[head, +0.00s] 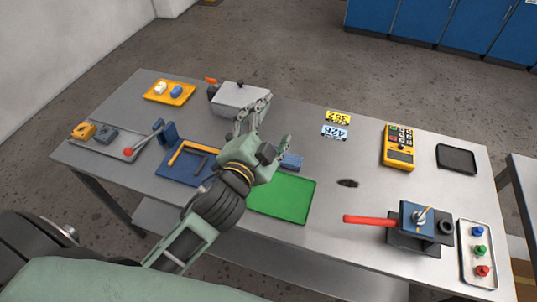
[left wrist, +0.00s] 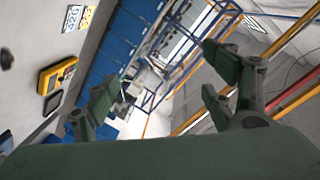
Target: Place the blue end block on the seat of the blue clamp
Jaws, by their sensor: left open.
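My left gripper (head: 277,122) is open and empty above the table, its fingers pointing up and right. It also shows in the left wrist view (left wrist: 162,85) with its fingers wide apart and nothing between them. A blue block (head: 292,160) lies at the far edge of the green mat, just beyond my gripper and partly hidden by it. A smaller blue piece (head: 176,90) lies in the yellow tray. A blue upright clamp-like fixture (head: 166,132) with a red-knobbed lever stands at the left; its seat is not clear. My right gripper is not in view.
The green mat (head: 290,198) and a blue tray (head: 176,170) lie mid-table. A grey box (head: 240,95) stands behind my gripper. At the right are a red-handled blue fixture (head: 408,215), a yellow device (head: 399,147) and a dark tray (head: 457,158). Bare table surrounds a dark hole (head: 348,183).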

